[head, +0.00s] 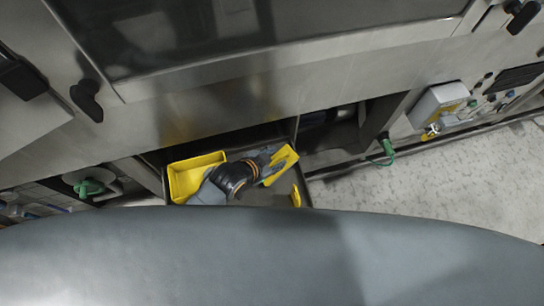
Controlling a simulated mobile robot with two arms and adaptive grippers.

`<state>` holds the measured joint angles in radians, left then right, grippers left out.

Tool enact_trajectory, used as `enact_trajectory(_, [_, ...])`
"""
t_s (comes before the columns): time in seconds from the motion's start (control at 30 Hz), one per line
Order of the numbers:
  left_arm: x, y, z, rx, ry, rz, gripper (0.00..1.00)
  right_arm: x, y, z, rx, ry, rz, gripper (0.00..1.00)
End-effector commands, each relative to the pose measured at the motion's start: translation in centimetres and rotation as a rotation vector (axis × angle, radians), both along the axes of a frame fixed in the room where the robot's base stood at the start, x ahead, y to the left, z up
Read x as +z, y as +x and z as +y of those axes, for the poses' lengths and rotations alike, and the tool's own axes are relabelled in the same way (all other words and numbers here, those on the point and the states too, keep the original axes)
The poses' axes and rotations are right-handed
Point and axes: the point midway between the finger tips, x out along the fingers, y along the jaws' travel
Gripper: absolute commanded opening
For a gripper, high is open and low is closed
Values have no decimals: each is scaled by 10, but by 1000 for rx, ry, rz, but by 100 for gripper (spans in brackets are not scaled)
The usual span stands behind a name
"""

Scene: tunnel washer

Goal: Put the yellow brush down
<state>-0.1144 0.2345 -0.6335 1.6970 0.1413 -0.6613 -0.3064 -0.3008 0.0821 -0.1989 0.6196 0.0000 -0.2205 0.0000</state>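My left gripper (271,164) reaches in from the left over a dark tray below the machine's front. Its fingers are on a yellow object, which looks like the yellow brush (284,161), and seem shut on it. The fingers and wrist hide part of the brush, and I cannot tell whether it touches the tray (278,198). My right gripper is not in view.
A yellow open bin (197,176) stands at the tray's left end, beside my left wrist. A small yellow piece (296,197) is at the tray's right edge. The grey machine front (220,100) rises behind the tray.

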Motion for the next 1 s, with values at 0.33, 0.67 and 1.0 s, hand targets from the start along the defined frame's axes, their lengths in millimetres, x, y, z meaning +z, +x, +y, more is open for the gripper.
enact_trajectory(0.33, [38,-23,18,-2,2,-1,37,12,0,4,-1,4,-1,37])
enact_trajectory(0.67, [82,-60,47,0,1,0,37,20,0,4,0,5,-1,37])
enact_trajectory(1.0, [93,-68,54,0,0,0,37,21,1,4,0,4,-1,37])
